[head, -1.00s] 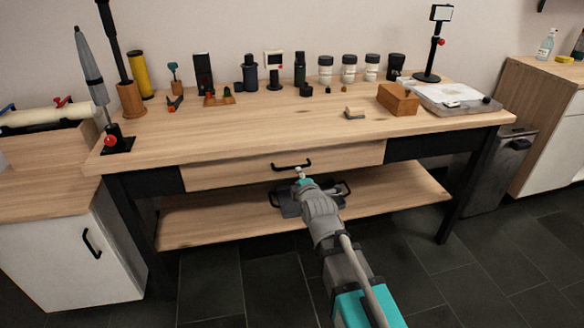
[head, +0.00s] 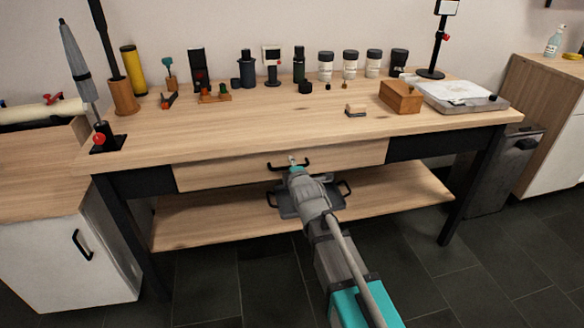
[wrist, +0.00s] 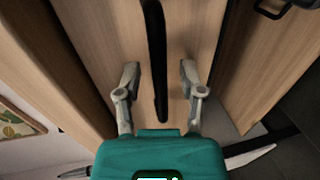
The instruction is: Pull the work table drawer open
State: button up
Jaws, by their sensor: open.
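The work table (head: 240,130) has a light wood top and a wide wooden drawer (head: 225,175) under its front edge. The drawer front looks shut or nearly so in the head view. A black bar handle (head: 282,167) is on the drawer's front. In the wrist view the handle (wrist: 156,60) runs between the two grey fingers of my gripper (wrist: 160,78), with a gap on either side. My gripper (head: 295,163) is open at the handle. The head view shows only its top, and the arm hides part of the drawer's lower edge.
A lower shelf (head: 200,221) holds a dark tray with black handles (head: 287,202) just below the drawer. Jars, tools and a wooden box (head: 401,96) stand on the tabletop. A white cabinet (head: 50,262) is at left; a grey bin (head: 500,165) is at right. Dark floor lies in front.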

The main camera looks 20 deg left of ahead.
grip_shut()
jog(key=shift+d, duration=0.15)
